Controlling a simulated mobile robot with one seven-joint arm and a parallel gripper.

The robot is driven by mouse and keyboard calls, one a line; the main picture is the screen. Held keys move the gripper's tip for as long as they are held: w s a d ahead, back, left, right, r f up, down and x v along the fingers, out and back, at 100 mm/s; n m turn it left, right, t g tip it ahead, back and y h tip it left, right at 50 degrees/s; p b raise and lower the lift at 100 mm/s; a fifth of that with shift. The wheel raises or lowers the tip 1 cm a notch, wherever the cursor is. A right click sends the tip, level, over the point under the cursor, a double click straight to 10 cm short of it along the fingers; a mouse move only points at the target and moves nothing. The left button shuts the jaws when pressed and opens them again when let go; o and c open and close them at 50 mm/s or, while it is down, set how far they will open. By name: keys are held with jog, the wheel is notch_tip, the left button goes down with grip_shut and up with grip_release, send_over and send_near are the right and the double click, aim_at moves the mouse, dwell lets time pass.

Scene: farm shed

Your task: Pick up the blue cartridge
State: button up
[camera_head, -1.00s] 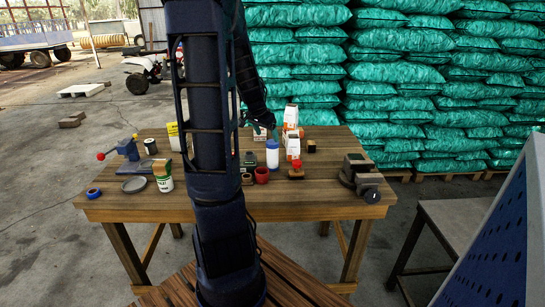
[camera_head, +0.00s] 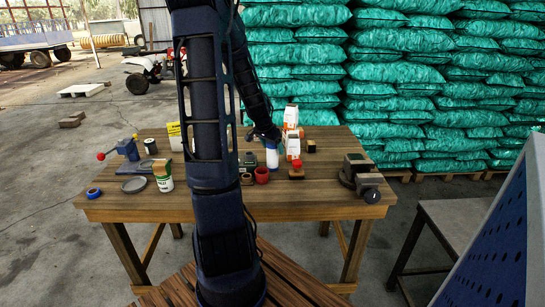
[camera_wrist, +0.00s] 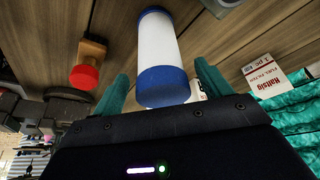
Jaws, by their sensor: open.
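The blue cartridge (camera_head: 272,158) is a white cylinder with blue ends, standing upright on the wooden workbench. In the wrist view the cartridge (camera_wrist: 158,50) shows from near blue end to far blue end. My gripper (camera_wrist: 162,88) is open, with one teal finger on each side of the near blue end and gaps visible beside it. Nothing is gripped. How far down the fingers reach along the cartridge is hard to tell.
Orange-and-white boxes (camera_head: 292,147) stand just behind and right of the cartridge. A red-knobbed wooden piece (camera_head: 296,170) and a red cup (camera_head: 262,175) are close in front. A vise (camera_head: 362,178) sits at the bench's right. The bench (camera_head: 320,198) is bare at its front right.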

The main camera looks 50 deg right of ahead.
jog(key=shift+x, duration=1.5)
jog(key=c, duration=1.1)
jog(key=shift+r, duration=0.15)
jog(key=shift+c, duration=0.2)
